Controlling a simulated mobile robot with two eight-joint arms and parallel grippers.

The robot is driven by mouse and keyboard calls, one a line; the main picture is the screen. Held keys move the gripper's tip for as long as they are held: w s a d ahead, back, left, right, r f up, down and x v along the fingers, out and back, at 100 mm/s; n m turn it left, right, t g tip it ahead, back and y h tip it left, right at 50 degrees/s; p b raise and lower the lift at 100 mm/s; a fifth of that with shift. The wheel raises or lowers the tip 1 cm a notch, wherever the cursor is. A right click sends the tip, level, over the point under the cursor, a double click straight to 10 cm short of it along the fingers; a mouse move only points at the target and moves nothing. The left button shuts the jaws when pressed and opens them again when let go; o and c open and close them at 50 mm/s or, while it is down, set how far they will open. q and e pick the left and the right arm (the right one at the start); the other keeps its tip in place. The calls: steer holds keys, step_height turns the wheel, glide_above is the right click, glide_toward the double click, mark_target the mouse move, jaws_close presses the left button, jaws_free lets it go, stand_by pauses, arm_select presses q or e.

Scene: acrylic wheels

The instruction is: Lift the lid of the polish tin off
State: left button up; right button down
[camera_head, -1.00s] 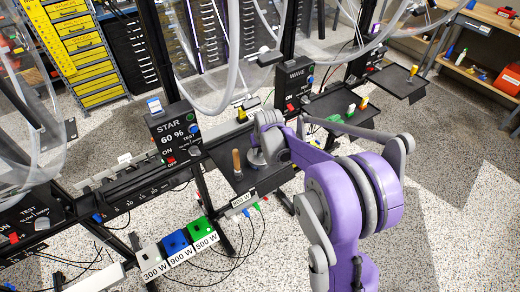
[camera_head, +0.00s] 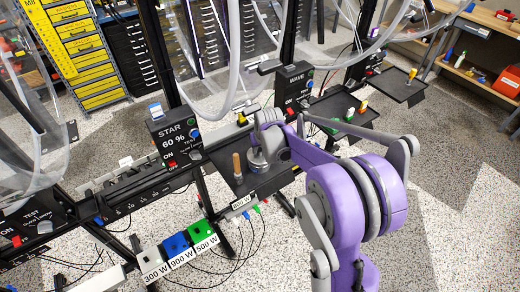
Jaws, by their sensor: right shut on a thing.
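The polish tin (camera_head: 258,166) is a small round grey-metal tin on the dark tray, just right of an upright wooden handle. My right gripper (camera_head: 263,149) reaches in from the right above the tin, its purple arm covering much of the right foreground. It is shut on the top part of the tin, which looks like the lid. The fingertips are small and partly hidden by the hand, so I cannot tell whether there is a gap between lid and tin. My left gripper is not in view.
The dark tray (camera_head: 226,178) is fixed to the rig by the STAR control box (camera_head: 173,136). Another tray (camera_head: 345,104) with small coloured items lies behind the arm. Clear tubes hang above.

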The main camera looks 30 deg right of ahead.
steer(key=shift+r+p, duration=0.95)
steer(key=shift+r, duration=1.1)
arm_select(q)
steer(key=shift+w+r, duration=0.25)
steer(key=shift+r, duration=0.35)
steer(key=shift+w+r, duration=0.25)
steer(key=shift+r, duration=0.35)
arm_select(e)
steer(key=shift+f, duration=0.1)
